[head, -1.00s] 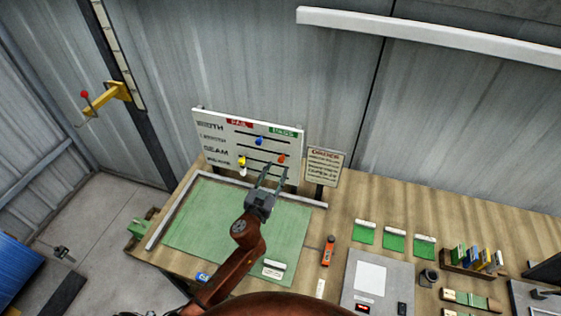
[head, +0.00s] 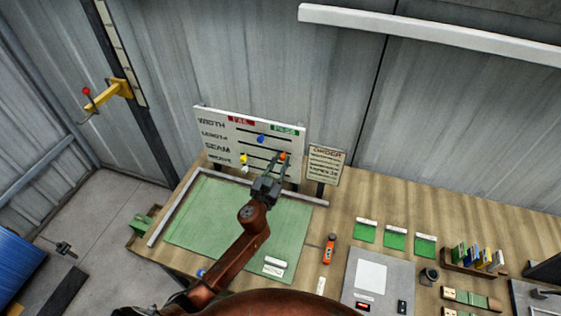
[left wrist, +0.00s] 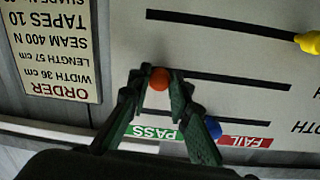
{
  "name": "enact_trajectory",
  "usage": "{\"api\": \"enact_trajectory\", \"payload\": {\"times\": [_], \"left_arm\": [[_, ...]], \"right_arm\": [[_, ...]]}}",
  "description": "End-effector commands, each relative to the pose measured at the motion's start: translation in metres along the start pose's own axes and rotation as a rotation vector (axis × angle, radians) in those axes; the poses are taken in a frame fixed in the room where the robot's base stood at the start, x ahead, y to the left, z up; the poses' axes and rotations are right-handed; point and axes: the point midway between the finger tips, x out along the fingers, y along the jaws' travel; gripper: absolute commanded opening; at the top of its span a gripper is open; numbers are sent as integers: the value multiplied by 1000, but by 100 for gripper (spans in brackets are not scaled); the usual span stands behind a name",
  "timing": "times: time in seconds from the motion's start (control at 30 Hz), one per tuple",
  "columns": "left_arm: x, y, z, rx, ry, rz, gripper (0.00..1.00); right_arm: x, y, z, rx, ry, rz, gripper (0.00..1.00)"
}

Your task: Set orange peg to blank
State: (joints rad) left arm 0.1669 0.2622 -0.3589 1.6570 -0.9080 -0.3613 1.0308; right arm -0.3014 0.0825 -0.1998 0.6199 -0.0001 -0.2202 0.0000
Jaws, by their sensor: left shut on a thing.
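The orange peg (head: 283,155) stands at the PASS-side end of a slot on the white board (head: 221,115). In the left wrist view, where the board appears upside down, the orange peg (left wrist: 159,78) sits between my fingertips. My left gripper (head: 280,157) is shut on it, and its fingers (left wrist: 158,75) touch it from both sides. The blue peg (head: 261,139) is higher on the board, nearer the middle. The yellow peg (head: 243,158) is at the left, with a white peg (head: 244,169) just below it.
An order card (head: 324,165) stands close to the board's right edge. A green mat (head: 200,220) lies in front of the board on the wooden bench (head: 400,215). An orange tool (head: 329,249), a grey panel (head: 358,300) and green samples (head: 395,241) lie to the right.

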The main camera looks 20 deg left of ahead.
Motion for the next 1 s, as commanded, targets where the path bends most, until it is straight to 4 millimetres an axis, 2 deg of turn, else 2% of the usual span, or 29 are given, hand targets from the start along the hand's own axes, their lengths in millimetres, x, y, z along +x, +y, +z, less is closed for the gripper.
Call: {"api": "enact_trajectory", "payload": {"times": [0.17, 0.63, 0.77, 0.9, 1.0], "left_arm": [[0, 0, 0, 0, 0, 1, 0], [0, -2, 1, 0, -1, 0, 0], [-1, -24, 5, -1, -4, -1, 0], [-3, -57, 10, 1, -4, -2, 0], [-4, -74, 12, 0, -3, -1, 0]], "right_arm": [[0, -3, 1, 1, -2, -3, 40], [0, -5, -1, 2, 1, -5, 40], [-1, -5, -2, 1, 2, -5, 40], [-3, -3, -3, 1, 3, -3, 40], [-5, -2, -3, 0, 3, -2, 40]]}}
